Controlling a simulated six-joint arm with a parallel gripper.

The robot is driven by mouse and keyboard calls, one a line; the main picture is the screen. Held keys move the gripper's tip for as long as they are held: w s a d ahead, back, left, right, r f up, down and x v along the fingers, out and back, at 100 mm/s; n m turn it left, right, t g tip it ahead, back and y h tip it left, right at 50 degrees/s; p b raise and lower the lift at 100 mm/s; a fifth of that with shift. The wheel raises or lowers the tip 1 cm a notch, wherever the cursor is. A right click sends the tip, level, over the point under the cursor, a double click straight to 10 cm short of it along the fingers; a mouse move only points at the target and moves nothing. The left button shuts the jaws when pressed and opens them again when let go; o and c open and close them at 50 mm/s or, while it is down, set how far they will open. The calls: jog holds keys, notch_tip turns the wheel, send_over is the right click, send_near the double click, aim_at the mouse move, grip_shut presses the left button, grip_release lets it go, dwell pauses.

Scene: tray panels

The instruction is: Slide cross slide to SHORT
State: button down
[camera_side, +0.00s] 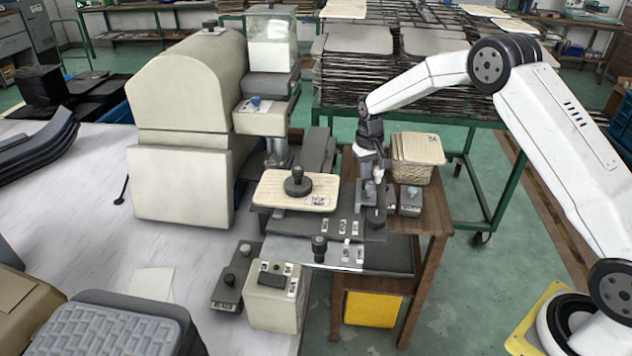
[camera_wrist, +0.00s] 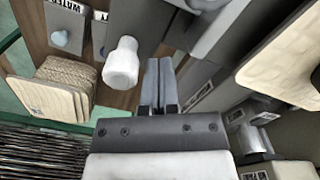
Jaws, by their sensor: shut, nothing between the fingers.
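My gripper (camera_side: 377,188) points down over the right end of the dark machine bed (camera_side: 372,234). In the wrist view its two fingers (camera_wrist: 158,68) are together with nothing between them. A pale rounded knob (camera_wrist: 122,64) on a grey block (camera_wrist: 140,22) is just left of the fingers in that view; I cannot tell whether they touch. Several small white labels (camera_side: 343,226) line the bed, too small to read, so SHORT cannot be picked out. A dark upright knob (camera_side: 319,247) stands by the front labels. I cannot tell which part is the cross slide.
A cream plate (camera_side: 265,192) with a black knob (camera_side: 297,182) lies left of my gripper. A WATER switch box (camera_side: 410,203) and a cream stack (camera_side: 418,152) stand close on the right. A cream control box (camera_side: 275,297) is in front. The large cream machine (camera_side: 185,100) stands left.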

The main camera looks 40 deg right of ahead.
aim_at(377, 177)
jog(key=shift+s+d, duration=0.25)
jog(key=shift+d, duration=0.05)
jog(key=shift+s+d, duration=0.85)
dwell(0.4)
jog(key=shift+w+a, duration=0.45)
jog(key=shift+r, duration=0.1)
